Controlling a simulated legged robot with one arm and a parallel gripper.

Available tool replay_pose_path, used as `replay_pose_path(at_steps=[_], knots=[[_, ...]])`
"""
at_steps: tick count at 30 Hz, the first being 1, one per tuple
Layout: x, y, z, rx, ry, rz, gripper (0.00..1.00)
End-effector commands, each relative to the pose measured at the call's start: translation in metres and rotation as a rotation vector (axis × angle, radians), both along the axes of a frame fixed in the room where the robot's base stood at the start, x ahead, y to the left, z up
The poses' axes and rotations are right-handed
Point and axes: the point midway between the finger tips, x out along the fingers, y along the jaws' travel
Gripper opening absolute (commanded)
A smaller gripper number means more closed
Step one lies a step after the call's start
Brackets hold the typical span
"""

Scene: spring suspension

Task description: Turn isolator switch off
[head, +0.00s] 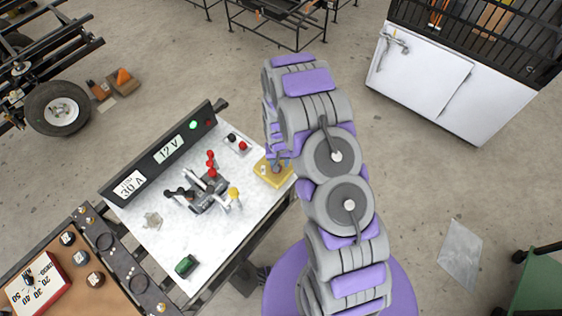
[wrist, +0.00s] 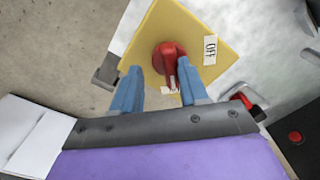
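The isolator switch is a red rotary handle (wrist: 170,62) on a yellow plate (wrist: 203,22), with an "OFF" label (wrist: 210,50) to the right of the handle. A second white label below the handle is partly hidden. My gripper (wrist: 168,75) is open in the wrist view, with one blue finger on each side of the handle's lower part. I cannot tell whether the fingers touch it. In the head view the yellow plate (head: 268,178) sits at the right edge of the white bench, and my arm partly hides it and the gripper.
The white bench top (head: 165,240) carries a clamp-like device (head: 208,190) with red, black and yellow handles. A 12 V / 30 A panel (head: 160,152) with a lit green light stands along its back. A white cabinet (head: 420,75) stands apart at upper right.

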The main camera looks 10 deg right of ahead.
Motion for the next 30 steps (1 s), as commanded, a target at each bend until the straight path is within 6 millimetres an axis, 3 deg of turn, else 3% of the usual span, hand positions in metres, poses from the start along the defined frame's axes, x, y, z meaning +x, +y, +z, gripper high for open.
replay_pose_path(at_steps=[11,23,30], knots=[[-0.0003,0.0012,0.0002,-0.001,0.001,0.002,0.00],[-0.0001,0.0001,0.0005,-0.001,0.001,0.017,0.00],[-0.0003,-0.0006,0.0011,0.000,0.000,0.119,0.00]])
